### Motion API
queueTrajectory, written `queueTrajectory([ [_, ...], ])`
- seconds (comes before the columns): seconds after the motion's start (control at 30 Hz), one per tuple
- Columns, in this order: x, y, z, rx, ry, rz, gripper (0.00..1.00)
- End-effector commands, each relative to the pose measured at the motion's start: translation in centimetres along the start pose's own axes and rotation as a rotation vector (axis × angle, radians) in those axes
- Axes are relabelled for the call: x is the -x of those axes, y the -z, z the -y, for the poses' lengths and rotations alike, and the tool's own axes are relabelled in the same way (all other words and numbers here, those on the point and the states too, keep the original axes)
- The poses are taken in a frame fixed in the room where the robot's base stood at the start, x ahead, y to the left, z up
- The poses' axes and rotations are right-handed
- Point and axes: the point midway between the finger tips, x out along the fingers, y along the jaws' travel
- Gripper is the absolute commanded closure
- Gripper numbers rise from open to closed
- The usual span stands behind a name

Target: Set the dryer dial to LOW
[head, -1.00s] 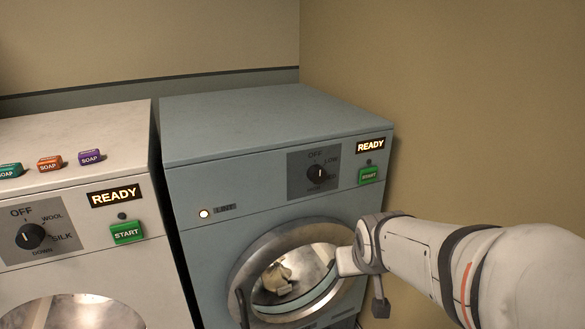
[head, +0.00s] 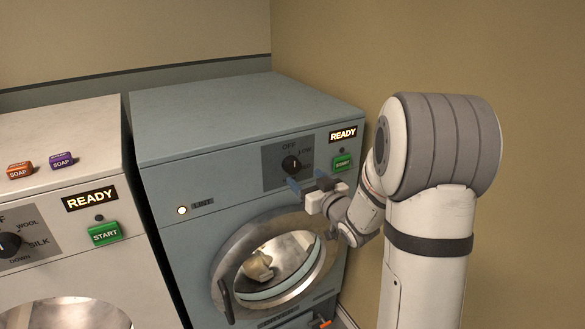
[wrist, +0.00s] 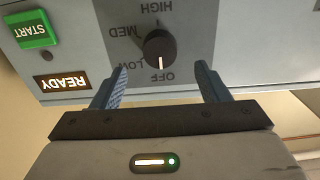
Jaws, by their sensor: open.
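The blue-grey dryer (head: 225,110) stands by the right wall. Its round black dial (head: 291,163) sits on a dark grey plate marked OFF and LOW. The dial also shows in the wrist view (wrist: 159,47), upside down, with MED and HIGH readable too. Its white mark points at OFF. My gripper (head: 309,182) is open and empty, just below and in front of the dial in the head view. In the wrist view its blue fingers (wrist: 159,78) are spread wider than the dial, with the dial between and beyond their tips. I see no contact.
A green START button (head: 342,162) and a lit READY sign (head: 343,134) are right of the dial. The round door (head: 228,262) is below, with a pale item inside. A white washer (head: 40,130) with soap boxes (head: 61,160) stands at left.

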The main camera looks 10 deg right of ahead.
Motion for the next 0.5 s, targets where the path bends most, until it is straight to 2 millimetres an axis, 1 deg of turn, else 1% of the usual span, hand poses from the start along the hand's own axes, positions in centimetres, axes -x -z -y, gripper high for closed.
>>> queueTrajectory([
  [0.1,-2.0,0.1,0.1,-0.001,0.002,0.002,0.32],
  [0.3,-5.1,0.1,0.1,0.000,0.002,0.003,0.32],
  [0.4,-6.0,0.1,0.1,0.000,0.001,0.002,0.32],
  [0.5,-6.5,0.0,0.1,0.000,0.000,0.002,0.32],
])
